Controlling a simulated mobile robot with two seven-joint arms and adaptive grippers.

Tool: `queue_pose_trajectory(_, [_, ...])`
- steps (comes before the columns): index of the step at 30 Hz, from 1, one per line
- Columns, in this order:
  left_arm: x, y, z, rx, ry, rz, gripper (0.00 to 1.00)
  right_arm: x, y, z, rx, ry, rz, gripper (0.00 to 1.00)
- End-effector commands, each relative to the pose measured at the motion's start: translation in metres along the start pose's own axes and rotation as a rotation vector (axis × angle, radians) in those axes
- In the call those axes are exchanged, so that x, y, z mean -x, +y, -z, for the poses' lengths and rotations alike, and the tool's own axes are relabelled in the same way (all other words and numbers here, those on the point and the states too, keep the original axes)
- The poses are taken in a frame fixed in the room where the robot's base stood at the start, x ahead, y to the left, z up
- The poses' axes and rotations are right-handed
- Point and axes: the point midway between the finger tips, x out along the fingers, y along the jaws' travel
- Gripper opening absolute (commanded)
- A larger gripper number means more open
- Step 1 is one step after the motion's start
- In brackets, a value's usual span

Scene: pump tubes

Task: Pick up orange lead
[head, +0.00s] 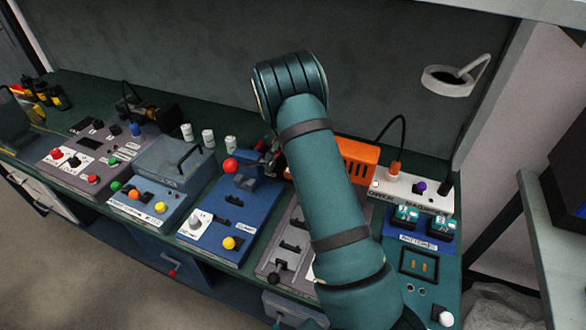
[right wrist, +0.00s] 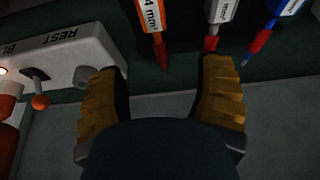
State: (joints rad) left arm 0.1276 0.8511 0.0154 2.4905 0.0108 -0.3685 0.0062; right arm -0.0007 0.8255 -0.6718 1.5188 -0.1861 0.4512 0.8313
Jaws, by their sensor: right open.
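The orange lead (right wrist: 152,18) shows at the top of the right wrist view, with a white label reading "4 mm²" and a red tip pointing down. My right gripper (right wrist: 162,72) is open, with its two yellow ridged fingers spread apart. The lead's red tip lies between the fingers in the picture; I see no finger touching it. A grey lead (right wrist: 222,10) and a blue lead (right wrist: 270,30) hang to its right, both with red parts. In the head view my right arm covers the middle of the bench and mostly hides its gripper. My left gripper is not in view.
In the head view, an orange box (head: 360,158) stands behind my arm. A blue panel (head: 240,205) and a grey panel (head: 75,178) with knobs fill the bench to the left.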

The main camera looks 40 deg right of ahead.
Motion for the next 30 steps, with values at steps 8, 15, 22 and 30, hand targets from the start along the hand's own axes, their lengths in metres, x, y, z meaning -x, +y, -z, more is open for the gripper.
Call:
queue_pose_trajectory(8, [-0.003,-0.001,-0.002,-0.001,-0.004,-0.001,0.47,-0.038,0.001,0.0,-0.002,0.0,0.0,0.67])
queue_pose_trajectory(15, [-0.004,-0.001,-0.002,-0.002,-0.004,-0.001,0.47,-0.051,0.001,-0.002,-0.001,-0.001,-0.001,0.67])
queue_pose_trajectory(22, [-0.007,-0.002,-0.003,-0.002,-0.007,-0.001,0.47,-0.084,0.003,-0.005,-0.001,0.0,-0.001,0.67])
queue_pose_trajectory(30, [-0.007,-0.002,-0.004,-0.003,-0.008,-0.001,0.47,-0.092,0.002,-0.005,-0.001,0.001,0.001,0.67])
